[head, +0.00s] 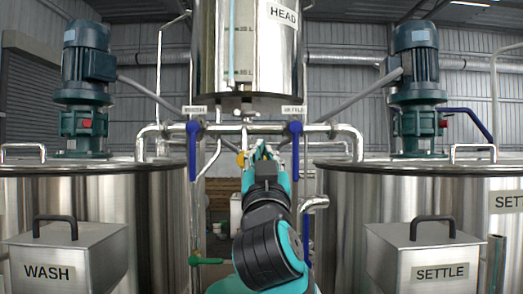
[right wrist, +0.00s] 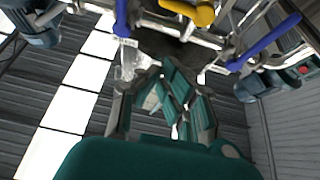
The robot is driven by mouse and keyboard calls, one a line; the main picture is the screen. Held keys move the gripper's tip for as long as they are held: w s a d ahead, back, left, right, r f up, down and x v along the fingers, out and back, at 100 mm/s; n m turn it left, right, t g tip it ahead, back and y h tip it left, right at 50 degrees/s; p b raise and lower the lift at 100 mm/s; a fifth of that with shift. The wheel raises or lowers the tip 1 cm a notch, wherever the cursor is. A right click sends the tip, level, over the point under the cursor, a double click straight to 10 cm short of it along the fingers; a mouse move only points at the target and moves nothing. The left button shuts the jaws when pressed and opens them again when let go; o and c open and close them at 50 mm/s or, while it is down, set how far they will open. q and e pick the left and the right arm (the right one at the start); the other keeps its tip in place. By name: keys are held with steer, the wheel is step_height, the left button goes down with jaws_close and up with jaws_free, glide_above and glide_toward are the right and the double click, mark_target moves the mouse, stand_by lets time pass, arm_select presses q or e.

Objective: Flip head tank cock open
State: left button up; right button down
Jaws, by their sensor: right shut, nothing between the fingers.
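The head tank (head: 247,45) is a steel vessel labelled HEAD, hanging top centre in the head view. Under it, a small yellow handle (head: 241,159) shows, partly hidden by my right gripper. It seems to be the head tank cock. In the right wrist view the yellow handle (right wrist: 190,10) lies at the top edge, past the fingertips. My right gripper (head: 263,150) is shut and empty, just right of the yellow handle and below the pipe. In the right wrist view the gripper (right wrist: 172,78) looks apart from the handle. My left gripper is out of view.
Blue levers hang down left (head: 193,150) and right (head: 295,150) on the cross pipe (head: 222,129). A green lever (head: 206,261) sits low at the left. Wash tank (head: 95,190) and settle tank (head: 345,220) stand on either side, with a narrow gap between.

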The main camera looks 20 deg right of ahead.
steer(key=r+p+x, duration=0.1)
steer(key=p+x, duration=0.4)
steer(key=x, duration=0.5)
steer(key=f, duration=0.3)
steer(key=f+p, duration=0.1)
steer(key=shift+w+d+f, duration=0.2)
steer(key=shift+w+f, duration=0.1)
steer(key=shift+f, duration=0.1)
steer(key=shift+f, duration=0.1)
